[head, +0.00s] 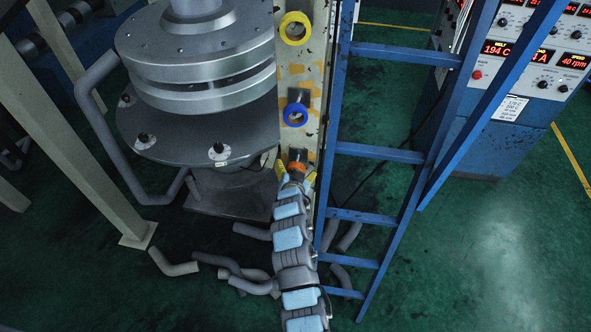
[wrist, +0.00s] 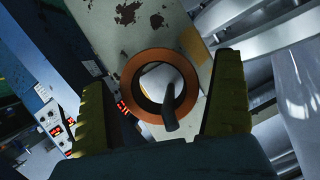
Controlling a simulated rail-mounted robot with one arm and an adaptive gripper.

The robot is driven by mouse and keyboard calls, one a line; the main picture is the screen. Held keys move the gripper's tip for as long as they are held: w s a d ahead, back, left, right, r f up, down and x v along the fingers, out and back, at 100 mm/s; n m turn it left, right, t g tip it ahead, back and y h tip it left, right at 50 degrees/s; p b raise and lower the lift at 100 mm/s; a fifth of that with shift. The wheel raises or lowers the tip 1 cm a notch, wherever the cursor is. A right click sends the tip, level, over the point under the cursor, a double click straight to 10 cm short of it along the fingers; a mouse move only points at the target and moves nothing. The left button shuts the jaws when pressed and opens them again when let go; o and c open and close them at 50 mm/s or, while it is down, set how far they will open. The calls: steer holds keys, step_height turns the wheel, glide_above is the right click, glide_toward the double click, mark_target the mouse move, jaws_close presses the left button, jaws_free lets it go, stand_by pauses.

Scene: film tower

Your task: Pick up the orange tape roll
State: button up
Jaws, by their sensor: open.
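The orange tape roll (head: 297,167) hangs on the worn cream post (head: 319,60), low on it in the head view. In the wrist view the orange tape roll (wrist: 131,81) is a ring around a dark peg (wrist: 170,108) that passes through its hole. My gripper (head: 296,177) is at the roll in the head view. In the wrist view my gripper (wrist: 163,88) is open, with one yellow finger on each side of the roll. Gaps show between the fingers and the roll. Whether the roll lies fully between the fingertips in depth is unclear.
A blue tape roll (head: 295,115) and a yellow tape roll (head: 295,28) hang above on the same post. A blue ladder (head: 378,153) stands close on the right. A large round metal machine (head: 200,95) is on the left. Grey pipe pieces (head: 174,264) lie on the floor.

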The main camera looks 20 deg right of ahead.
steer(key=c, duration=1.2)
